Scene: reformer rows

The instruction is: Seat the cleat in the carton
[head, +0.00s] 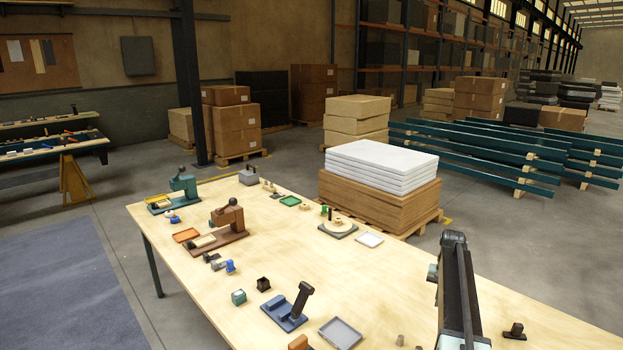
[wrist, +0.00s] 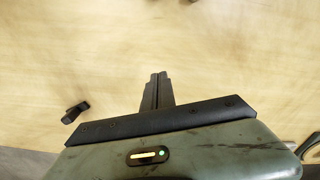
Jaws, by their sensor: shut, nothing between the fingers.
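My gripper (wrist: 157,78) shows in the wrist view with its two dark fingers together and nothing between them, over bare wood. A small dark piece with a raised end (wrist: 75,112) lies on the table to the left of the fingers, apart from them; it may be the cleat, but I cannot tell for sure. In the head view a small black piece with an upright knob (head: 515,331) stands at the right of the table.
The table's middle right is mostly clear. A pallet stack (head: 380,195) stands behind.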

